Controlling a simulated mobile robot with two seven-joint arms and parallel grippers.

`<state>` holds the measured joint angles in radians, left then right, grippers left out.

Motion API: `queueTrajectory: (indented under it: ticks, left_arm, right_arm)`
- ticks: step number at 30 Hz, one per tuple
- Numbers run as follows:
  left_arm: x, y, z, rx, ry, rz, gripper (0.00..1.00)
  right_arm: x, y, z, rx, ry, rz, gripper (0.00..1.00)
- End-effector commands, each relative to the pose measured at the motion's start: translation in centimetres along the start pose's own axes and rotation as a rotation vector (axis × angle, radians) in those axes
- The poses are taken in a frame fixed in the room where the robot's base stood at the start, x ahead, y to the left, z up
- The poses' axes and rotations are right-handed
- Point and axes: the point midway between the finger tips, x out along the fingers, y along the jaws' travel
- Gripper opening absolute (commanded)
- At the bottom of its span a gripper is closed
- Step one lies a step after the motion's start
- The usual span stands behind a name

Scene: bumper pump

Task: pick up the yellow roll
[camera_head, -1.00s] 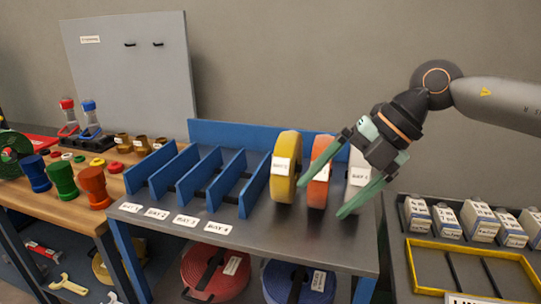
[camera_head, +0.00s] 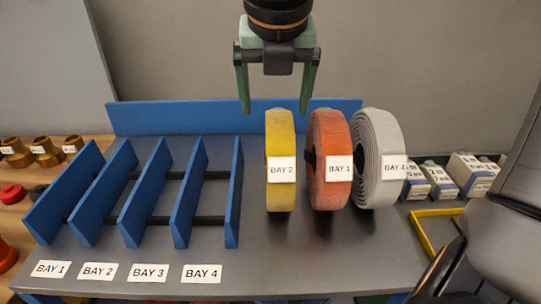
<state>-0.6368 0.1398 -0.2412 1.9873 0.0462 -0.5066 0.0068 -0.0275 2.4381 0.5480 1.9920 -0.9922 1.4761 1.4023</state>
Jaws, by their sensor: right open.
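The yellow roll (camera_head: 281,197) stands upright on its edge on the grey table top (camera_head: 300,245), with a white label reading BAY 2. My right gripper (camera_head: 275,108) is open and points down, its two green fingers just above and behind the top of the yellow roll. The fingers hold nothing, and the roll's top shows between them in the picture. I cannot tell the exact depth gap. My left gripper is not in view.
An orange roll (camera_head: 328,195) labelled BAY 1 stands close right of the yellow one, then a white roll (camera_head: 379,190) labelled BAY 4. A blue divider rack (camera_head: 233,205) stands left. Bare table lies in front.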

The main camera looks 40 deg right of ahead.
Motion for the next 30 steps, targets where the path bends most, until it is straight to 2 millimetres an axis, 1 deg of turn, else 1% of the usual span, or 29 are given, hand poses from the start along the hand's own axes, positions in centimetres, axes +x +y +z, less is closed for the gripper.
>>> queueTrajectory:
  ticks: [1,4,7,13,18,21,24,30]
  left_arm:
    - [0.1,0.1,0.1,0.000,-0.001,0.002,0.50]
    - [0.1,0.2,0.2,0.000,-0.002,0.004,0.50]
    - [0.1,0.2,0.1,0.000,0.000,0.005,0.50]
    - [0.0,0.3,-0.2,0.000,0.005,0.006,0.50]
    - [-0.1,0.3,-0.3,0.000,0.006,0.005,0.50]
    - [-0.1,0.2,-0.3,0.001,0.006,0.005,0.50]
    - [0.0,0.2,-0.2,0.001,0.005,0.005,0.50]
    - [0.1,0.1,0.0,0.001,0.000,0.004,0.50]
  right_arm:
    - [1.3,0.0,-0.1,-0.001,0.006,-0.001,0.90]
    - [3.0,0.0,-0.1,-0.001,0.007,0.001,0.90]
    - [4.2,0.0,-0.1,0.000,0.005,0.001,0.90]
    - [5.6,-0.2,0.0,-0.001,0.005,0.001,0.90]
    - [8.1,-0.8,-0.1,0.000,0.008,0.004,0.90]
    - [9.4,-0.8,0.0,0.000,0.006,0.002,0.90]
    - [10.0,-0.7,0.0,0.000,0.004,0.004,0.90]
    - [10.0,-0.7,0.0,0.001,0.002,0.004,0.90]
